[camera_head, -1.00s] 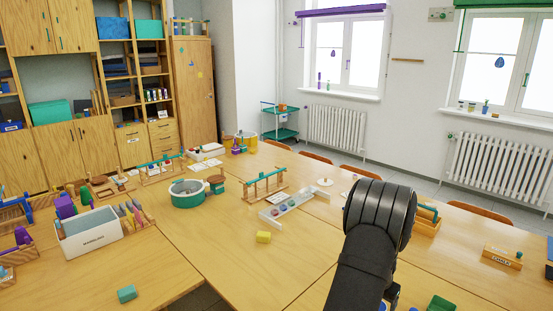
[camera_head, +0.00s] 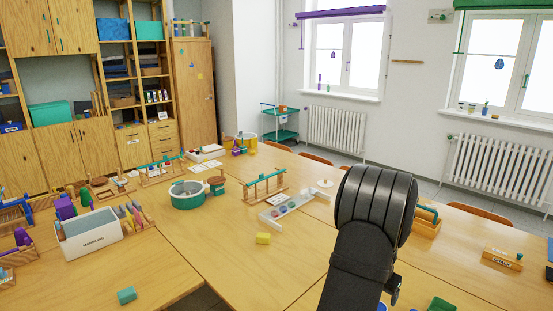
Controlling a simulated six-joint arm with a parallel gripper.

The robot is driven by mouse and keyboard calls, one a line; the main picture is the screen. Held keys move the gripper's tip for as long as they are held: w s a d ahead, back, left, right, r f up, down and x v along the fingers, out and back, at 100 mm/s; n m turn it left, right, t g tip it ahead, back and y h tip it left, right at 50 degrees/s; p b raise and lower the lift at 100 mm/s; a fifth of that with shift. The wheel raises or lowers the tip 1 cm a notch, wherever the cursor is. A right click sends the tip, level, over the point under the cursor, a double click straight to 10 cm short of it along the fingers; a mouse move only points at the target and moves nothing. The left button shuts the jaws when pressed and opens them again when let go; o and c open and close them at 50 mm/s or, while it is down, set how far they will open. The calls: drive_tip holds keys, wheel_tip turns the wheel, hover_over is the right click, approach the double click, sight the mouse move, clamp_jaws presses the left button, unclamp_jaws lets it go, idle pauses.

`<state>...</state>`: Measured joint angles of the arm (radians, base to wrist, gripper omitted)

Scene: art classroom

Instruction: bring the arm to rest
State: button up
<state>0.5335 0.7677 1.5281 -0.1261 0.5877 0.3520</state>
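My black arm rises from the bottom of the head view, right of the middle, and bends over above the table (camera_head: 190,245). Its rounded black joint covers part of the table behind it. My gripper's fingers do not show; the arm itself hides that area or they lie outside the view. No held object can be seen.
A teal block (camera_head: 127,295), a white box (camera_head: 88,238) and a teal round tub (camera_head: 187,195) stand farther left. A chalk box (camera_head: 502,258) is at right. The table's middle-left is clear.

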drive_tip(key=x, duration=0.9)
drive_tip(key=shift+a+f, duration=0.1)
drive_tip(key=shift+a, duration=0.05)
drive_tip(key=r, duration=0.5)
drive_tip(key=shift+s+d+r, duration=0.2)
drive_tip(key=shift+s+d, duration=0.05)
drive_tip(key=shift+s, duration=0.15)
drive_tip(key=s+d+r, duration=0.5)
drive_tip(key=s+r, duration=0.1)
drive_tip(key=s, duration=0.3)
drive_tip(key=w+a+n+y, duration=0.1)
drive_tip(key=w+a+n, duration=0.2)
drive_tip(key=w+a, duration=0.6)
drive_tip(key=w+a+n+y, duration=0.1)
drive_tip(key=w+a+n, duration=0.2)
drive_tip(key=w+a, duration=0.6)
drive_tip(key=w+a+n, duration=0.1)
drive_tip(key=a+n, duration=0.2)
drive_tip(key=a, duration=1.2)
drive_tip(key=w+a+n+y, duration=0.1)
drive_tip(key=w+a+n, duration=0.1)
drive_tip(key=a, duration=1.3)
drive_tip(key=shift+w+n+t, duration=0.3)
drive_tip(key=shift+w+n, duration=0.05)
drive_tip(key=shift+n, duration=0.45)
